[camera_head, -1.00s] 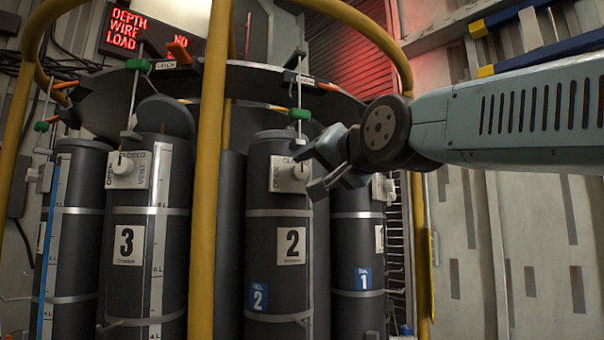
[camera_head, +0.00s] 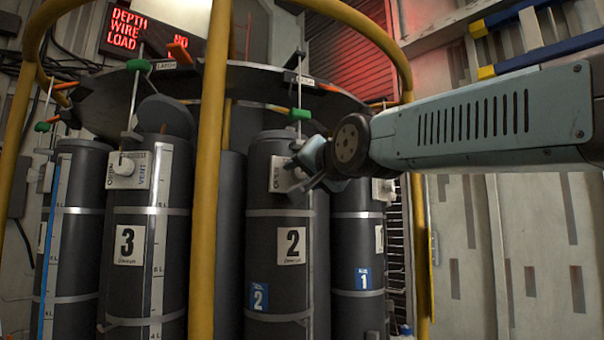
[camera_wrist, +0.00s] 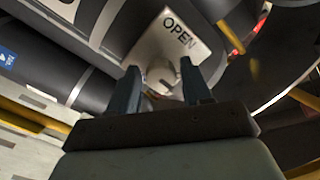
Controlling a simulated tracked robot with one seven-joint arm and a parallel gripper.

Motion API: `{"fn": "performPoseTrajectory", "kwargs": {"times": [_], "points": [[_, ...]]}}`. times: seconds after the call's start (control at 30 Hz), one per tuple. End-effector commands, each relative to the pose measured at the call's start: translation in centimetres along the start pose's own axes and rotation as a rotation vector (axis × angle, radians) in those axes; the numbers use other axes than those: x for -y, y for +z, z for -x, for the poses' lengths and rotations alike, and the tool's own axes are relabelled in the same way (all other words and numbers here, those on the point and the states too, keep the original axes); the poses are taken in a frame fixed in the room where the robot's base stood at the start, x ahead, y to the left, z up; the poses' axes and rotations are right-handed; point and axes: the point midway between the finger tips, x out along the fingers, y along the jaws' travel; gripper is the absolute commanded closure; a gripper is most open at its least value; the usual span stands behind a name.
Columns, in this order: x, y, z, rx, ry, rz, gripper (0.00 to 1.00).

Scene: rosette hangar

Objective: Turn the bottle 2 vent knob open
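Bottle 2 (camera_head: 262,232) is a dark upright cylinder with a white "2" label, in the middle of the head view. Its white vent plate (camera_head: 276,175) is near the top. In the wrist view the plate (camera_wrist: 183,30) reads "OPEN". The white vent knob (camera_wrist: 160,72) sits on that plate; in the head view my gripper largely hides it. My gripper (camera_head: 301,177) is at the plate from the right. In the wrist view my gripper (camera_wrist: 158,76) is open, with one finger on each side of the knob. Gaps seem to show beside the knob; contact is unclear.
Bottle 3 (camera_head: 124,280) stands to the left with its own white knob (camera_head: 123,167). Bottle 1 (camera_head: 352,235) stands to the right. Yellow frame posts (camera_head: 208,200) rise in front and at the right. A green-handled rod (camera_head: 299,114) stands above bottle 2.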

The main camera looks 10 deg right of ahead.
Motion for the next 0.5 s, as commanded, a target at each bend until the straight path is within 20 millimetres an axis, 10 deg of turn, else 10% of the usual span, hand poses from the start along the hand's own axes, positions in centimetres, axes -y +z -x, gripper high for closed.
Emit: {"fn": "performPoseTrajectory", "kwargs": {"times": [0.5], "points": [[0.11,0.13,-0.08,0.000,0.002,0.001,0.95]]}}
